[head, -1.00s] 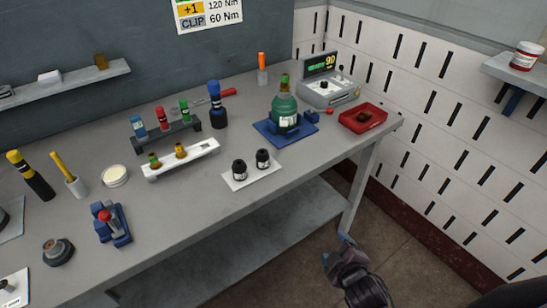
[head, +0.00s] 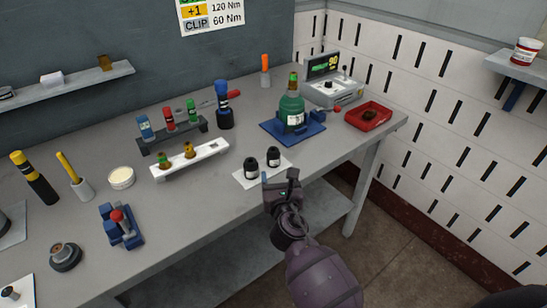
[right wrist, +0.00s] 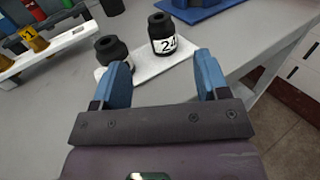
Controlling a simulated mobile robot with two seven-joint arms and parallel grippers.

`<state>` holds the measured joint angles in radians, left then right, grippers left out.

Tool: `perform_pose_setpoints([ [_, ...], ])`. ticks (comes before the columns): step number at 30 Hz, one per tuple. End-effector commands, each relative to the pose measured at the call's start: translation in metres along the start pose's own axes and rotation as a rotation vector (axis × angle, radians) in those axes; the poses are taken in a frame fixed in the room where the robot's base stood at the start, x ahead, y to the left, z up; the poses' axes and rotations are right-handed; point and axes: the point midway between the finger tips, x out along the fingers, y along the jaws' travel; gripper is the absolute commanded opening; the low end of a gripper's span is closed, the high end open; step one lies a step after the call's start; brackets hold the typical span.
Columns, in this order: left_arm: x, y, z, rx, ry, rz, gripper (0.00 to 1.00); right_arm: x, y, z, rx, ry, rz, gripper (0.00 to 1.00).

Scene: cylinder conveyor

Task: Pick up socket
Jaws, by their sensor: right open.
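Two black sockets stand upright on a white card (head: 243,177) near the front edge of the bench. The left socket (head: 250,168) and the right socket (head: 273,157) also show in the right wrist view, where the right one (right wrist: 163,32) carries a label reading 24 and the left one (right wrist: 110,50) is partly behind a finger. My right gripper (head: 281,177) is just in front of the card. Its two blue fingers (right wrist: 156,72) are apart with nothing between them, pointing toward the sockets. My left gripper is not in view.
A green bottle-shaped tool (head: 291,112) stands on a blue base behind the sockets. A white rack (head: 212,150) with coloured pieces is to their left. A red tray (head: 368,115) lies at the right.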

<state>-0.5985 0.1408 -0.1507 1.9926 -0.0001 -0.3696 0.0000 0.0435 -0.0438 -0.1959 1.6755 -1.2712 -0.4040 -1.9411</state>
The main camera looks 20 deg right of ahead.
Motion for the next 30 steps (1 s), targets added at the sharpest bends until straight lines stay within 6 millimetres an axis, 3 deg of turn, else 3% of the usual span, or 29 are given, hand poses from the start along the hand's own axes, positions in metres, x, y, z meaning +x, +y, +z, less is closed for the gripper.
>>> perform_pose_setpoints([
  [6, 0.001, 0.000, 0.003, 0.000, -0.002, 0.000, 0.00, 0.031, 0.000, -0.001, 0.002, 0.001, 0.000, 0.68],
  [14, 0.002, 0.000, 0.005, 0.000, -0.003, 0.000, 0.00, 0.046, 0.000, 0.000, 0.005, 0.001, 0.000, 0.68],
  [24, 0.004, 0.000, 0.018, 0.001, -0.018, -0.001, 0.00, 0.086, 0.000, -0.002, 0.005, 0.001, 0.001, 0.68],
  [30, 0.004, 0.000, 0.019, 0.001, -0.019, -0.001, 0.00, 0.094, 0.000, -0.002, 0.005, 0.001, 0.000, 0.68],
])
